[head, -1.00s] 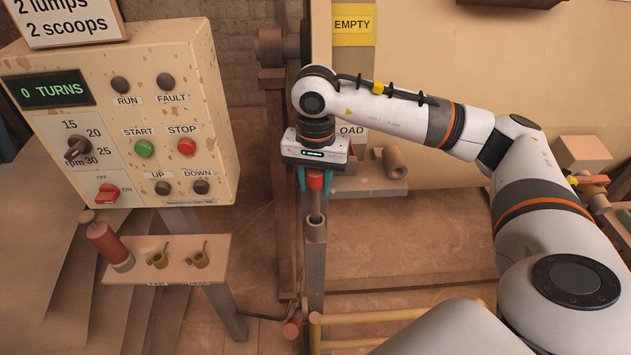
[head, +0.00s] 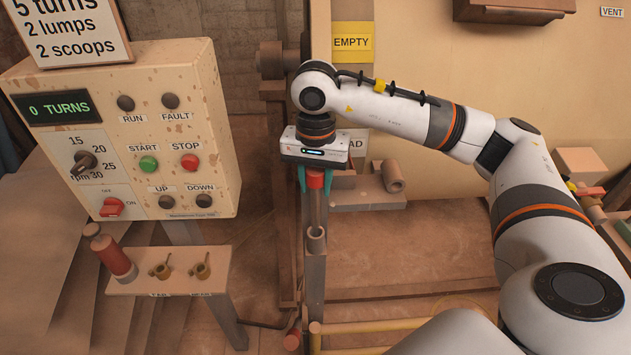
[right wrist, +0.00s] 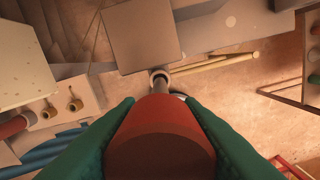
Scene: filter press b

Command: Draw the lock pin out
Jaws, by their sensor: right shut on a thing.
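The lock pin has a red head (head: 316,180) and a thin grey shaft (head: 316,210) pointing straight down. My right gripper (head: 315,184) is shut on the red head, its green fingers on either side. Below it, the shaft's lower end meets a round socket (head: 316,236) on an upright post (head: 315,275); how deep it sits inside is hidden. In the right wrist view the red head (right wrist: 160,140) fills the space between the green fingers, and the shaft runs to the socket ring (right wrist: 159,76). My left gripper is not in view.
A control panel (head: 225,130) stands at left, with a small shelf (head: 140,285) of tools below it. A ledge with a short tube (head: 392,172) is right of the post. Yellow rails (head: 390,325) run low near the post's foot.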

